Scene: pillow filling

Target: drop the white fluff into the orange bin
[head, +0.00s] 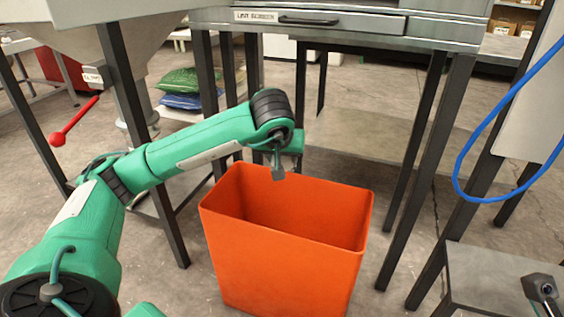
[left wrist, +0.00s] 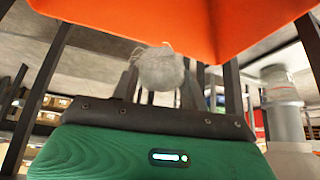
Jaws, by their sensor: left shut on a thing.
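The orange bin (head: 285,255) stands upright on the floor in the middle of the head view, its open top facing up. Its orange side also fills the top of the left wrist view (left wrist: 190,25). My left gripper (left wrist: 159,88) is shut on a round tuft of greyish-white fluff (left wrist: 160,66), held between its two fingers. In the head view my left arm reaches in from the left, with its wrist over the bin's back rim. The fingers and the fluff are hidden there. My right gripper is not in view.
A grey metal machine stand with a drawer (head: 320,21) and dark legs is behind the bin. A low grey table (head: 490,270) is at lower right. A blue hose (head: 465,160) hangs at right, and a red-knobbed lever (head: 58,139) sticks out at left.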

